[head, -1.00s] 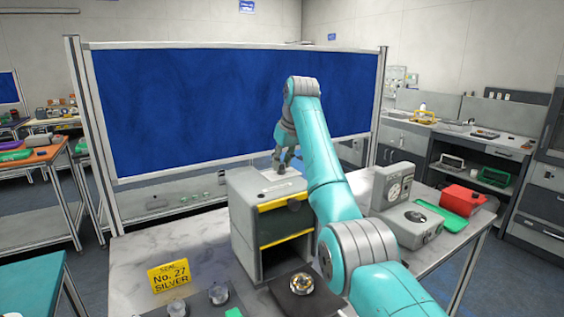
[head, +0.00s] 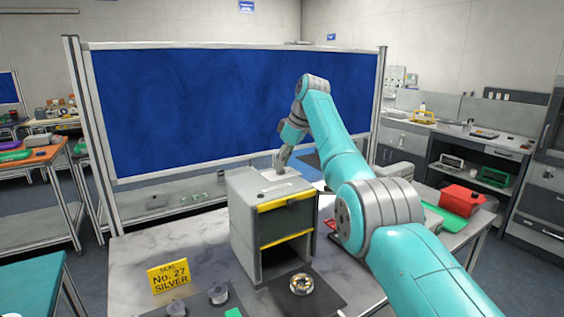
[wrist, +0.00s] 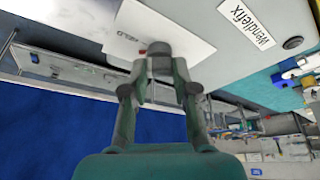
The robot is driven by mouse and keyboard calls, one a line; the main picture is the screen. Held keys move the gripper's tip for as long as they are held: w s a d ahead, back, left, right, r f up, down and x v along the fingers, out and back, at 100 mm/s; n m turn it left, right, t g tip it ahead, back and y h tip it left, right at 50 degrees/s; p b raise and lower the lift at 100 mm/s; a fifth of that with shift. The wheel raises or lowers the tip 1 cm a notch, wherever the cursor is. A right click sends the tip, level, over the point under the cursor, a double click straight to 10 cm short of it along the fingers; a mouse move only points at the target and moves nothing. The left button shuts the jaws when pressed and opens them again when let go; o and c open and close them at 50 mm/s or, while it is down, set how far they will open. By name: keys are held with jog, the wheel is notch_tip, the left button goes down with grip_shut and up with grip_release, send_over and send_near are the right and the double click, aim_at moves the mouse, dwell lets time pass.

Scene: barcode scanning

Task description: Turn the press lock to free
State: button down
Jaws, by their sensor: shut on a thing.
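The press (head: 262,225) is a grey box with yellow-edged front openings, standing on the table. In the wrist view its pale top (wrist: 240,70) carries a white label card (wrist: 175,30) with small upside-down lettering. The press lock, a dark grey round knob (wrist: 159,50), stands on the card beside a small red mark (wrist: 143,52). My gripper (wrist: 160,72) is shut on this knob, one finger on each side. In the head view my gripper (head: 281,163) reaches down onto the press top. The knob's exact setting cannot be told.
A yellow sign (head: 169,276) reading "No. 27 SILVER" stands at the front left. A round gold-and-clear piece (head: 301,284) lies on a dark mat before the press. A red box (head: 463,199) stands at the right. A blue partition (head: 230,105) rises behind.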

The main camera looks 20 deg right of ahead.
dwell(0.4)
jog(key=c, duration=0.9)
grip_release()
jog(key=v, duration=0.7)
jog(key=shift+r, duration=0.25)
jog(key=shift+d, duration=0.1)
